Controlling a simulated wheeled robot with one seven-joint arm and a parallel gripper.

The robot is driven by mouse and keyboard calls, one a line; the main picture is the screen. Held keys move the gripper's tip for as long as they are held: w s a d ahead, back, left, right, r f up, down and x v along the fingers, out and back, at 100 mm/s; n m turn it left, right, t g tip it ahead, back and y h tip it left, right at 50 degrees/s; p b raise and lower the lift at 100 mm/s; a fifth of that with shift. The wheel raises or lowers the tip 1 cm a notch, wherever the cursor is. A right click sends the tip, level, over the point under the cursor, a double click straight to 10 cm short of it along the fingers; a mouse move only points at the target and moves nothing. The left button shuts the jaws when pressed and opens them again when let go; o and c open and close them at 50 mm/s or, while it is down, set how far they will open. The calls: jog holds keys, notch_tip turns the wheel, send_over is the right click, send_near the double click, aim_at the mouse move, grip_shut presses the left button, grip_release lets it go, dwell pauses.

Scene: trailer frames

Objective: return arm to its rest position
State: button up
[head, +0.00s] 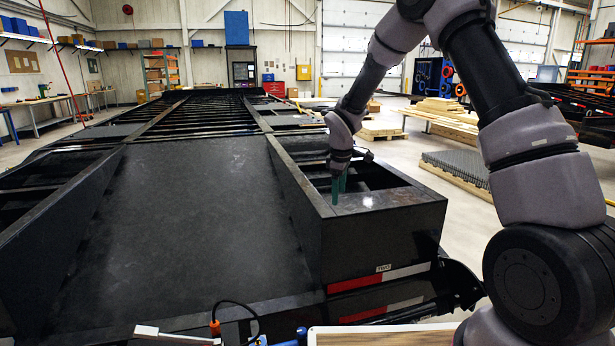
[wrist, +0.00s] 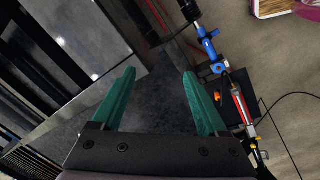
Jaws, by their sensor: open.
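My gripper (head: 339,187) shows in the head view at the end of my arm, pointing down over the near right corner of the black trailer frame (head: 372,240). Its green fingertips are close to the top of the frame's corner box; I cannot tell whether they touch it. In the wrist view my gripper (wrist: 160,88) has its two green fingers spread apart with nothing between them. Dark frame metal (wrist: 75,50) lies beyond and to the left of the fingers. My arm reaches in from the right of the head view, bent at the elbow.
A wooden-topped surface (head: 400,335) with tools along its left side lies at the bottom of the head view. In the wrist view a blue and black tool (wrist: 212,50) lies right of the fingers. Lumber stacks (head: 440,115) and a metal grating stack (head: 458,168) stand on the floor at right.

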jog(key=s+d+r+m+t, duration=0.1)
jog(key=s+d+r+m, duration=0.5)
jog(key=r, duration=0.5)
jog(key=s+d+r+m+t, duration=0.1)
jog(key=s+d+r+m, duration=0.2)
jog(key=s+d+r, duration=0.55)
jog(key=s+r+m+t+y, duration=0.1)
jog(key=s+r+m, duration=0.3)
jog(key=s, duration=0.5)
jog(key=s+r+m+t+y, duration=0.1)
jog(key=s+r+m, duration=0.3)
jog(key=s, duration=0.5)
jog(key=shift+s+d+r+t, duration=0.25)
jog(key=shift+s+r+t, duration=0.1)
jog(key=shift+r, duration=0.25)
